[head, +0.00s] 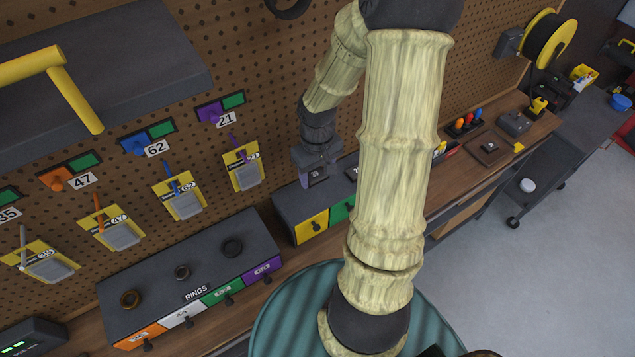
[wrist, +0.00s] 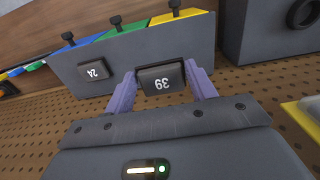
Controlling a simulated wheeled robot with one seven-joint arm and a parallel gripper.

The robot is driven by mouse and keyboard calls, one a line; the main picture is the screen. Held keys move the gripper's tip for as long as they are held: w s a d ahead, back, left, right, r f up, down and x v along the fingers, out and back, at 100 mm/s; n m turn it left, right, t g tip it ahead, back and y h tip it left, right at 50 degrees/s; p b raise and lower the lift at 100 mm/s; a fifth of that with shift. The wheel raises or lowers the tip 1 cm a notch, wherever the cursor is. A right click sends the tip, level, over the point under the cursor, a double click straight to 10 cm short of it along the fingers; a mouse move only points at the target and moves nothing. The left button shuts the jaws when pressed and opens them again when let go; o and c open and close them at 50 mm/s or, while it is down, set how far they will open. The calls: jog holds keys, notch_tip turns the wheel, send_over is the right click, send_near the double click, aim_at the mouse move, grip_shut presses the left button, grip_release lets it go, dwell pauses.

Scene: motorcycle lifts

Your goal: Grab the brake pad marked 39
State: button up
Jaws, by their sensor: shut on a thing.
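The brake pad marked 39 (wrist: 161,78) is a small dark block with a white number, upside down in the wrist view. My gripper (wrist: 163,84) has two purple fingers, one on each side of the pad, and is shut on it. The pad is in front of a grey box with coloured fronts (wrist: 195,50); I cannot tell whether it still touches the box. In the head view my gripper (head: 316,176) is above the left end of that box (head: 290,207), with the pad partly hidden between the fingers. Another pad, marked 24 (wrist: 97,70), lies on the box in the wrist view.
A grey rings box (head: 150,285) with several coloured drawers stands to the left on the bench. Yellow cards with pads (head: 180,197) hang on the brown pegboard (head: 270,110). My arm hides part of the bench. A dark cart (head: 545,185) stands at the right.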

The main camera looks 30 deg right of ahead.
notch_tip(320, 180, up, 2)
jog(key=shift+f, duration=0.1)
dwell(0.6)
